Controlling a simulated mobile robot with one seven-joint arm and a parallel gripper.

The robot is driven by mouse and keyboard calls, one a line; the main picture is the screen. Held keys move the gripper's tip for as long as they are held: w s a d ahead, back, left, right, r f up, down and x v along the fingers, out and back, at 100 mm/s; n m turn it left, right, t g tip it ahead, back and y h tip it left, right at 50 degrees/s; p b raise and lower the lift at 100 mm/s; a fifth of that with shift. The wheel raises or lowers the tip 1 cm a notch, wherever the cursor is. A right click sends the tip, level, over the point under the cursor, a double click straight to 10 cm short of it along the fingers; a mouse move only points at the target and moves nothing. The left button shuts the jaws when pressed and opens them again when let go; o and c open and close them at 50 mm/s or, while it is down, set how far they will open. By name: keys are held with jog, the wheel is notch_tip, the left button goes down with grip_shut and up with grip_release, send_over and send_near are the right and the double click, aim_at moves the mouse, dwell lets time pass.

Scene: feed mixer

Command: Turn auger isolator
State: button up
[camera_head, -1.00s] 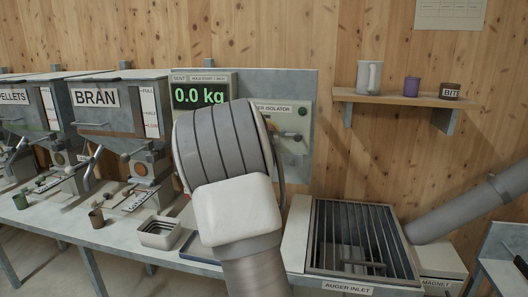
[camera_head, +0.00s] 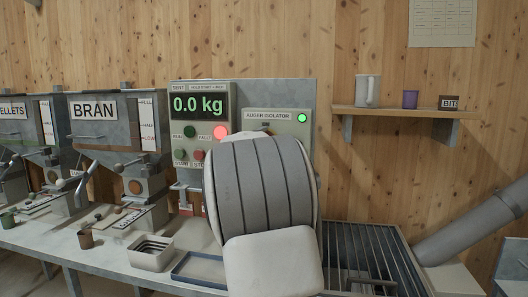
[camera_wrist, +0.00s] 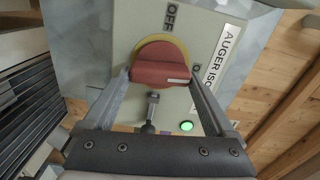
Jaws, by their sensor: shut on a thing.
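The auger isolator is a red knob (camera_wrist: 160,62) on a yellow disc (camera_wrist: 148,43), set on a grey panel, in the wrist view. My gripper (camera_wrist: 160,78) is shut on the red knob, with one finger at each end of it. A white mark on the knob lies at its right end, on the side of a partly hidden label starting with "O". The "OFF" label (camera_wrist: 171,16) is above. A green lamp (camera_wrist: 187,126) on the panel is lit, also in the head view (camera_head: 302,118). There my arm hides the knob and gripper.
The scale display (camera_head: 198,105) reads 0.0 kg, and a red lamp (camera_head: 221,132) glows below it. The barred auger inlet (camera_head: 365,255) is right of my arm. A tray (camera_head: 200,268) and a bin (camera_head: 151,252) stand left. A shelf (camera_head: 400,112) with cups is upper right.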

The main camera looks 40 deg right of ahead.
jog(key=shift+f+m+b, duration=0.1)
jog(key=shift+m+b, duration=0.2)
jog(key=shift+m, duration=0.3)
jog(key=o, duration=1.1)
jog(key=shift+c, duration=0.2)
jog(key=p+v, duration=0.1)
jog(key=v, duration=1.6)
jog(key=shift+a, duration=0.25)
jog(key=shift+s, duration=0.1)
